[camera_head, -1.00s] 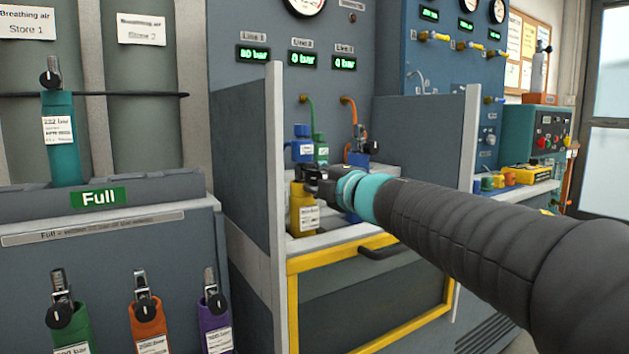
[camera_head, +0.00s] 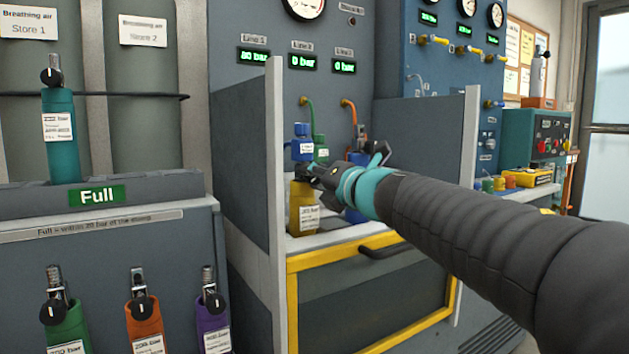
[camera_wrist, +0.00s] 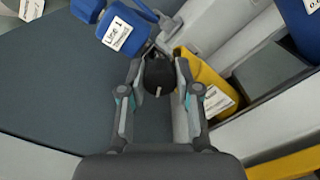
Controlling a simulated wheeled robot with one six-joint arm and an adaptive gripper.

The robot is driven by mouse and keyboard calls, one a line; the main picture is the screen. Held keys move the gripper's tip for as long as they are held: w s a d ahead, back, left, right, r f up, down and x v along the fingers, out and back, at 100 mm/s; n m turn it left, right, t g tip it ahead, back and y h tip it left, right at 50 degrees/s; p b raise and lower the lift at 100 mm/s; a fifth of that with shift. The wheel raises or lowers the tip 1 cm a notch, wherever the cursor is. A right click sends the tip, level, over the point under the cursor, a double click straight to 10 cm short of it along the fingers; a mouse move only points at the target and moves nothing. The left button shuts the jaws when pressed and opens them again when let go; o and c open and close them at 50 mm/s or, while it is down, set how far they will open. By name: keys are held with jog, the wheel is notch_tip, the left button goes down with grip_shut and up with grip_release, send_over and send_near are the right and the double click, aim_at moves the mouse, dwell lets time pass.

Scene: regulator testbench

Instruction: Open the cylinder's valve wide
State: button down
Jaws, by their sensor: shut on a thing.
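A yellow cylinder (camera_head: 302,208) with a white label stands in the bay of the bench. In the wrist view its yellow body (camera_wrist: 205,75) shows beside and beyond the right finger. A round black valve knob (camera_wrist: 158,75) with a pale pointer mark sits between my gripper's (camera_wrist: 158,86) two fingers, which are shut on it. In the head view my gripper (camera_head: 312,174) is at the top of the yellow cylinder and hides its valve.
A blue fitting with a "Line 1" tag (camera_wrist: 117,33) is close ahead of the fingers. Grey side panels (camera_head: 240,160) flank the bay. Green (camera_head: 320,145) and blue parts stand behind. Line 1's display (camera_head: 253,56) reads 80 bar; the other two read 0 bar.

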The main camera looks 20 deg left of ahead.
dwell(0.4)
jog(key=c, duration=0.8)
grip_release()
jog(key=v, duration=1.2)
jog(key=shift+w, duration=0.1)
